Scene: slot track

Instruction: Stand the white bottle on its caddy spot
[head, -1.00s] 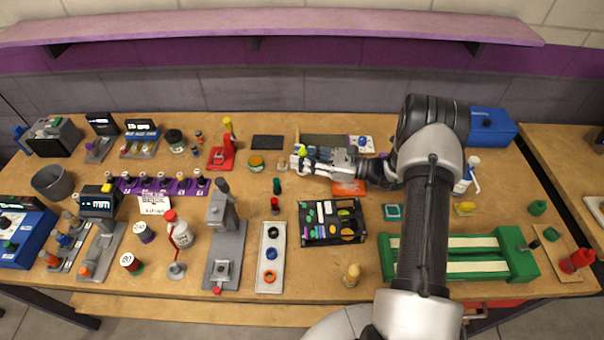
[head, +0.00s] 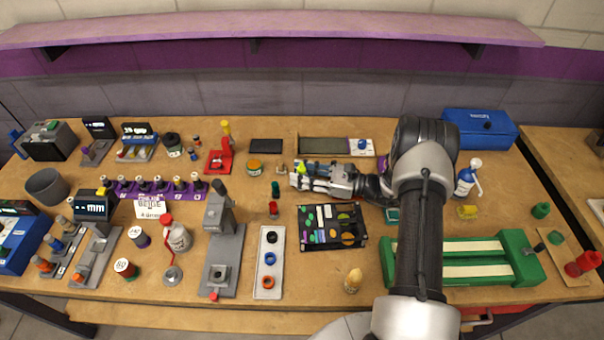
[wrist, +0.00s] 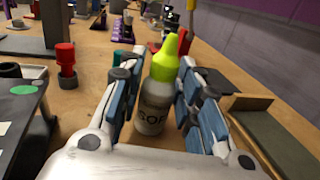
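A whitish-grey bottle (wrist: 152,108) with a yellow-green pointed cap and dark lettering stands upright between my gripper's fingers in the wrist view. My gripper (wrist: 160,75) has one blue-padded finger on each side of it, and the fingers look spread; firm contact is not visible. In the head view my gripper (head: 298,178) is low over the middle of the table, pointing left, with the yellow-green cap just showing at the fingers. Two other white bottles are in the head view: a red-capped one (head: 177,236) at left and a spray one (head: 465,181) at right. I cannot tell which fixture is the caddy.
A purple rack (head: 160,195) with several knobs lies to the left. A black tray (head: 360,242) of coloured pieces is in front of my gripper, with red and green pegs (head: 273,209) nearby. A grey-green board (head: 323,146) lies behind. A green track (head: 515,250) is front right.

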